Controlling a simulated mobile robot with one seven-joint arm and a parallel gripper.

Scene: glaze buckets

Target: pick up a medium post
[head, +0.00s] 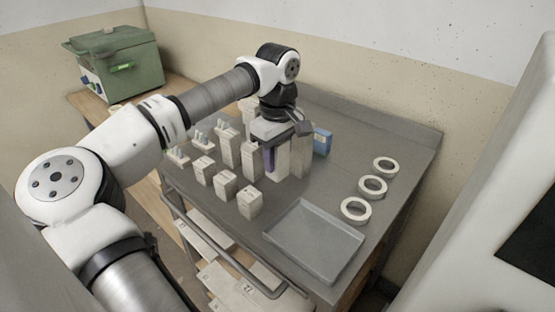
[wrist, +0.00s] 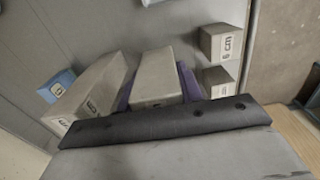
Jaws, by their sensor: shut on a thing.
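Several pale grey square posts of differing heights stand on the grey metal table. My gripper (head: 274,158) points down among them, with its purple fingers shut on one post (head: 282,160). Another post (head: 251,161) stands to the left of the gripper. Short posts (head: 249,201) stand in front; one marked "6 cm" shows in the wrist view (wrist: 218,42).
A blue block (head: 322,142) stands behind the tall post. Three white rings (head: 372,187) lie along the right side. An empty grey tray (head: 313,242) lies at the front. A green case (head: 115,66) sits on the wooden bench at the back left. Clear table lies between posts and rings.

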